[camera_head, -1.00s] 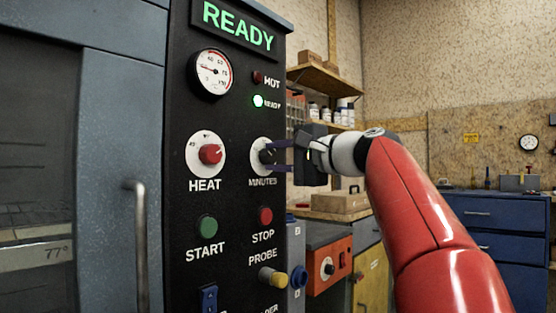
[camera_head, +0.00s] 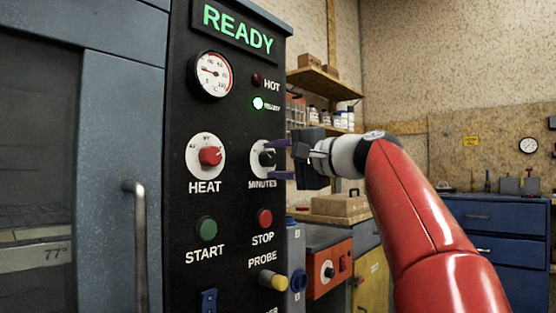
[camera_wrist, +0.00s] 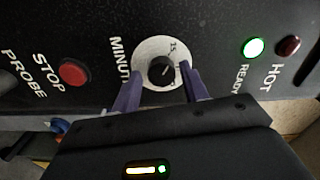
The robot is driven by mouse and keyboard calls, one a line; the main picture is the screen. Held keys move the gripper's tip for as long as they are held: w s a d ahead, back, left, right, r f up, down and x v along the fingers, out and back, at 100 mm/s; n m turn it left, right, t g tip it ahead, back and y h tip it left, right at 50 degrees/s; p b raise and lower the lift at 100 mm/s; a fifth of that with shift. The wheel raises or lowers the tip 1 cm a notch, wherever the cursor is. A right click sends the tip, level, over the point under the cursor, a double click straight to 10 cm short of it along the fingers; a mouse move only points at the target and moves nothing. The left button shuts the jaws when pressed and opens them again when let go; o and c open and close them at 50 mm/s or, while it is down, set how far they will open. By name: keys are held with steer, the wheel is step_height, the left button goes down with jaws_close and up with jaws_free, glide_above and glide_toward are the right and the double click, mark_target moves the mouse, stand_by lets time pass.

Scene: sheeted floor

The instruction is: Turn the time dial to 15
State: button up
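The time dial (camera_head: 255,160) is a white disc with a black knob, above the word MINUTES on the black panel. In the wrist view the dial (camera_wrist: 150,50) faces me. Its knob (camera_wrist: 160,71) has a short white pointer slanting toward the upper right, on the side of a small printed number that looks like 15. My gripper (camera_head: 279,159) is at the dial from the right. Its two purple fingers, also in the wrist view (camera_wrist: 162,84), stand on either side of the knob, with visible gaps, so it is open and holds nothing.
The heat dial (camera_head: 209,156) with a red knob is left of the time dial. The green START button (camera_head: 206,229), red STOP button (camera_head: 264,219) and yellow probe knob (camera_head: 272,281) are below. A gauge (camera_head: 211,73) and two lamps are above. Free room lies right of the panel.

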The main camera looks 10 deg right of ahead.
steer(key=shift+o, duration=0.5)
steer(key=shift+s, duration=0.1)
steer(key=v, duration=0.7)
steer(key=shift+s+d+b, duration=0.25)
steer(key=shift+b, duration=0.05)
steer(key=s+a+f+n+g+h+p, duration=0.1)
steer(key=s+a+f+g+h+p, duration=0.2)
steer(key=f, duration=0.6)
steer(key=s+a+f+n+g+h+p, duration=0.1)
steer(key=s+f+n+g+h, duration=0.1)
steer(key=s+f, duration=0.6)
steer(key=s+a+f+n+g+h+p, duration=0.1)
steer(key=s+a+f+g+h+p, duration=0.15)
steer(key=f, duration=0.85)
steer(key=s+d+f+n+h, duration=0.1)
steer(key=s+f+n, duration=0.1)
steer(key=s+f, duration=0.2)
steer(key=s+f+n+g+h+p, duration=0.1)
steer(key=s+f, duration=0.3)
steer(key=f, duration=0.5)
steer(key=shift+s+d+n+h, duration=0.4)
steer(key=shift+n+h, duration=0.15)
steer(key=shift+n, duration=0.35)
steer(key=shift+r+g, duration=0.1)
steer(key=shift+g, duration=0.15)
